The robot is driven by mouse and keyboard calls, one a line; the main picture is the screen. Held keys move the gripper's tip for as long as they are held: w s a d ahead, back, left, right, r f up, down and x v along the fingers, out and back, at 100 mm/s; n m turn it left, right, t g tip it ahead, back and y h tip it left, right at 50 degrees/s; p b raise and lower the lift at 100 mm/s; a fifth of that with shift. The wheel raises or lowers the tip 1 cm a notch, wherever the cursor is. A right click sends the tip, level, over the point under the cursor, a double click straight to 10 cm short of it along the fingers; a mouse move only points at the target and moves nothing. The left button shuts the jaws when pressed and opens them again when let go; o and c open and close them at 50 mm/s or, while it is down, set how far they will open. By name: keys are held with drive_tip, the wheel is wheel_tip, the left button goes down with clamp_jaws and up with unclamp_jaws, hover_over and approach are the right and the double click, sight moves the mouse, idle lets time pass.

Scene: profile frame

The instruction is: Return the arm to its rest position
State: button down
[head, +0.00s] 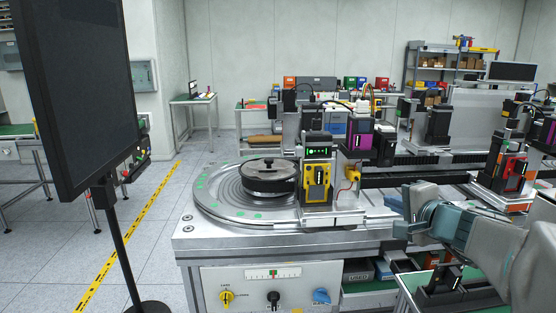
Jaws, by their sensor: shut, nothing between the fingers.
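My arm (480,232) reaches in from the right edge, grey and teal, with its links folded at the right front. My gripper (401,229) is at its left end, small and partly hidden by the wrist. It is shut and empty, a little right of the round-table workstation and apart from the yellow and black device (317,183) on it. The fingertips are too small to show in detail.
A metal workstation (290,239) with a turntable (225,200) and a black round part (268,178) stands in front. A large dark monitor (76,85) on a stand is at the left. A red and black device (511,172) stands behind my arm. Floor is clear between monitor and workstation.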

drive_tip(key=s+a+f+n+g+y+p, duration=0.2)
drive_tip(key=s+a+f+n+g+p, duration=0.3)
drive_tip(key=s+a+n+g, duration=0.65)
drive_tip(key=s+f+n+h+p, duration=0.2)
drive_tip(key=s+f+h, duration=0.2)
drive_tip(key=s, duration=0.5)
drive_tip(key=shift+s+a+n+h, duration=0.2)
drive_tip(key=shift+a+n+h, duration=0.15)
drive_tip(key=shift+h, duration=0.35)
